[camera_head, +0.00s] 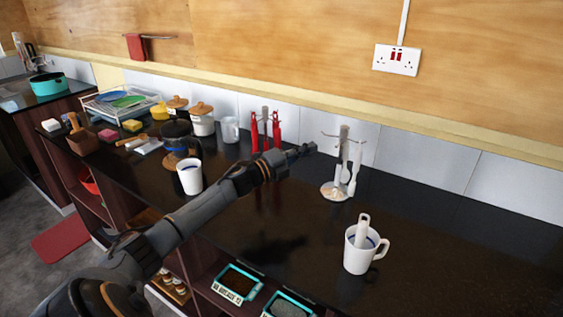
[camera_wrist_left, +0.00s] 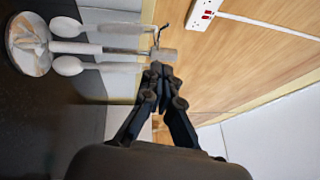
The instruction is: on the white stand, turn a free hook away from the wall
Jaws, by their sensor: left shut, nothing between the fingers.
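The white stand (camera_head: 344,146) is upright on the dark counter, with a round marbled base and thin hooks around its top. White utensils hang on it; the wrist view shows two spoons (camera_wrist_left: 67,66) on either side of the pole. A thin hook (camera_head: 329,135) on the left side of the stand carries nothing that I can see. My left gripper (camera_head: 309,148) is shut and empty, just left of the stand's upper part. In the wrist view its fingertips (camera_wrist_left: 158,70) are close to the pole's top and hooks; I cannot tell whether they touch. My right gripper is out of view.
A white mug (camera_head: 357,261) holding a utensil stands in front of the stand. Another white mug (camera_head: 190,178) is beside my left arm. A stand with red utensils (camera_head: 276,130) is behind my gripper to the left. The tiled wall (camera_head: 415,165) is close behind; counter to the right is clear.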

